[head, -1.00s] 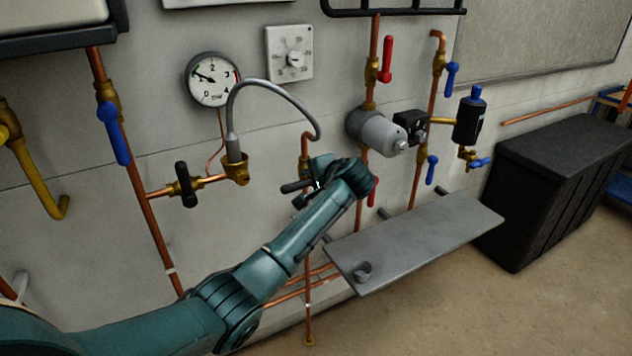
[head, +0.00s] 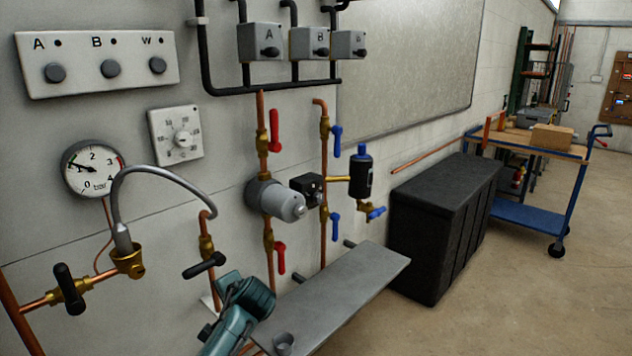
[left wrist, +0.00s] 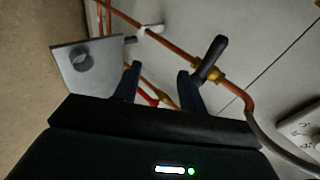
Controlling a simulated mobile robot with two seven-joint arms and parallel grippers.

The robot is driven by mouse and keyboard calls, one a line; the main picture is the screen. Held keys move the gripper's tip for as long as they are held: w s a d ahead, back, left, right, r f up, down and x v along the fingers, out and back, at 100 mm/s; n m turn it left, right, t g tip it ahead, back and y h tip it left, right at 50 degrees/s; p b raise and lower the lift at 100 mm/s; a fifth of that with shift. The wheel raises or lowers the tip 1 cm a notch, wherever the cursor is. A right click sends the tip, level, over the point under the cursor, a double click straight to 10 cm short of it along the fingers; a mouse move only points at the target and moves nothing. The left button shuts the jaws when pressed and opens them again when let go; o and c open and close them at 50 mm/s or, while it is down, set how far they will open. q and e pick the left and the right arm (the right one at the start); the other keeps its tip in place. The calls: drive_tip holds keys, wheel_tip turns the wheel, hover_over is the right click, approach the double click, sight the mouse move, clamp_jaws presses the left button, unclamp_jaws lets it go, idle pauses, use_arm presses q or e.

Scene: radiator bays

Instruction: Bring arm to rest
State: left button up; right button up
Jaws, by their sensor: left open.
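My left arm (head: 245,305), teal, comes up from the bottom of the head view, below and right of a black valve handle (head: 205,265) on a copper pipe. In the left wrist view my left gripper (left wrist: 158,84) shows two dark fingers spread apart with nothing between them. The black handle (left wrist: 213,57) appears just beyond the right finger's tip; touching or apart is hard to tell, but a gap seems to show. The fingertips are hard to make out in the head view. My right gripper is not in view.
A grey shelf (head: 345,300) with a small grey cup (head: 283,343) juts out right of my arm. A pressure gauge (head: 92,168) and a grey hose (head: 160,172) are at left. A black chest (head: 440,230) and a blue trolley (head: 530,218) stand right. Floor between is clear.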

use_arm(q)
drive_tip(key=s+d+f+n+h, duration=0.1)
drive_tip(key=s+d+f+h, duration=0.2)
drive_tip(key=s+f, duration=0.45)
drive_tip(key=s+d+f+h, duration=0.2)
drive_tip(key=s+f+h, duration=0.1)
drive_tip(key=s+f, duration=0.45)
drive_tip(key=s+d+r+n+t+h, duration=0.1)
drive_tip(key=s+n+h, duration=0.1)
drive_tip(key=s, duration=0.6)
drive_tip(key=s+d+r+n+t+h, duration=0.1)
drive_tip(key=s+n, duration=0.1)
drive_tip(key=s, duration=0.7)
drive_tip(key=shift+s+d+n+t+h, duration=0.2)
drive_tip(key=shift+d+n+t+h, duration=0.1)
drive_tip(key=shift+h, duration=0.1)
